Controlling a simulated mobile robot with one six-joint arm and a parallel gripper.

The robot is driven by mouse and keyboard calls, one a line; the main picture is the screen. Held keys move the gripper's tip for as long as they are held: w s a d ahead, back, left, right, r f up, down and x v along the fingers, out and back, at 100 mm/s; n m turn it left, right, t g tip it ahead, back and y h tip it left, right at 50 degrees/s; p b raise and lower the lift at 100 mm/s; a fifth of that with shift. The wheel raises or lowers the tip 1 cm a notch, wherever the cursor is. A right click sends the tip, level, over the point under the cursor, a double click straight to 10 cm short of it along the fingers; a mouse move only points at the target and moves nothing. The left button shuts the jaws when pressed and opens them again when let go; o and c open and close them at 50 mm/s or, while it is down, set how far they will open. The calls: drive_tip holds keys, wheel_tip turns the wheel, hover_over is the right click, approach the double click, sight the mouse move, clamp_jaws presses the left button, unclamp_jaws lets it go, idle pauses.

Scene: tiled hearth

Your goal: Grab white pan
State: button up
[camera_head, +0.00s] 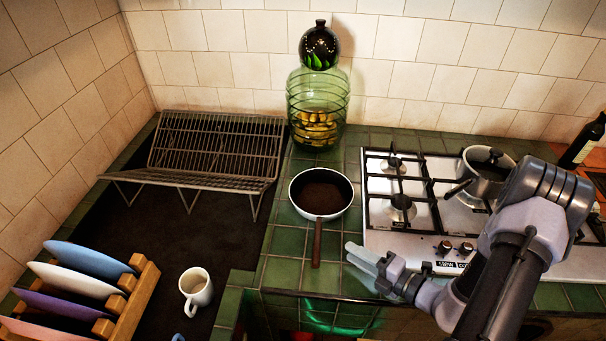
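The white pan (321,194) sits on the green tiled counter, left of the stove. It has a white outer wall and rim, a dark brown inside and a brown handle pointing toward the counter's front edge. My gripper (362,262) is at the front edge of the counter, right of the pan's handle and apart from it. Its pale fingers point left toward the handle. They are small and seen from the side, so I cannot tell how far apart they are. Nothing shows between them.
A gas stove (412,228) with a metal pot (486,180) is right of the pan. A large green glass jar (318,105) stands behind it. A wire rack (215,150), a white mug (196,290) and a wooden plate holder (133,305) are left. A dark bottle (584,142) stands far right.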

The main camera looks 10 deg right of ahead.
drive_tip(key=b+x, duration=0.2)
drive_tip(key=x, duration=0.7)
drive_tip(key=shift+w+a+f+b, duration=0.15)
drive_tip(key=shift+a+f+b, duration=0.1)
drive_tip(key=shift+b, duration=0.15)
drive_tip(key=b+x, duration=0.1)
drive_tip(key=x, duration=0.5)
drive_tip(key=shift+w+a+r, duration=0.1)
drive_tip(key=shift+w+a, duration=0.1)
drive_tip(key=shift+w, duration=0.1)
clamp_jaws()
